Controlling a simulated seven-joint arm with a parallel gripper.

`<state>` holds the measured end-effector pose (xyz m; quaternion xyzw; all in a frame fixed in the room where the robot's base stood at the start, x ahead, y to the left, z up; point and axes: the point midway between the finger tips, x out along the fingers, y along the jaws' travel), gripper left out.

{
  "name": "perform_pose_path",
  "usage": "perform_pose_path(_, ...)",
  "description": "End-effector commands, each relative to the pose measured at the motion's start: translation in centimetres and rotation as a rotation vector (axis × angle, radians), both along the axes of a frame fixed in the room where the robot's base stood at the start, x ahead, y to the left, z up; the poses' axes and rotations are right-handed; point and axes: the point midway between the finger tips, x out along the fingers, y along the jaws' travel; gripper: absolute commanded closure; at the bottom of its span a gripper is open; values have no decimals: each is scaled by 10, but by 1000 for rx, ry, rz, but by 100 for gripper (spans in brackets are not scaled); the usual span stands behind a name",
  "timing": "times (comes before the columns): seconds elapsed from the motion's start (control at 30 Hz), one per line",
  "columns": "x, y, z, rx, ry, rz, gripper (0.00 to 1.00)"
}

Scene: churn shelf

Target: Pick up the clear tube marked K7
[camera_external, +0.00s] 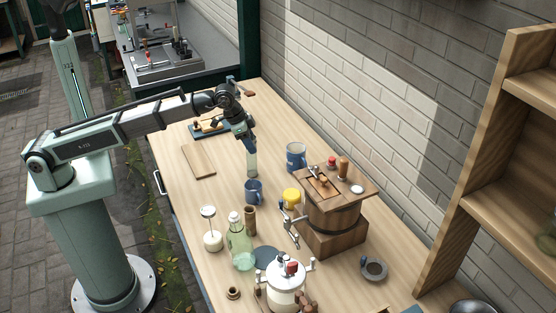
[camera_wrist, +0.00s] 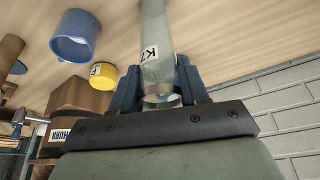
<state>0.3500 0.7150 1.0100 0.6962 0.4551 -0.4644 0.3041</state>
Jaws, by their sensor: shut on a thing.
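The clear tube marked K7 (camera_wrist: 153,45) is between the two blue fingers of my gripper (camera_wrist: 160,88) in the wrist view, with its black-on-white K7 label facing the camera. My gripper is shut on it. In the external view, the tube (camera_external: 252,163) hangs below my gripper (camera_external: 250,146) over the wooden bench, roughly upright. Whether its lower end touches the bench I cannot tell.
A blue mug (camera_external: 253,191) stands just in front of the tube, and a larger blue mug (camera_external: 296,156) stands to its right. A flat board (camera_external: 198,160) lies left.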

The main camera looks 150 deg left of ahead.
Motion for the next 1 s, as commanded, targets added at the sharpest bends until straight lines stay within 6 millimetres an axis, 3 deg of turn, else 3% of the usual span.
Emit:
perform_pose_path(0.3, 0, 0, 0, 0, 0, 0, 99)
perform_pose_path(0.67, 0, 1, 5, 1, 0, 0, 100)
perform_pose_path(1.0, 1, 1, 55, 2, -1, 0, 100)
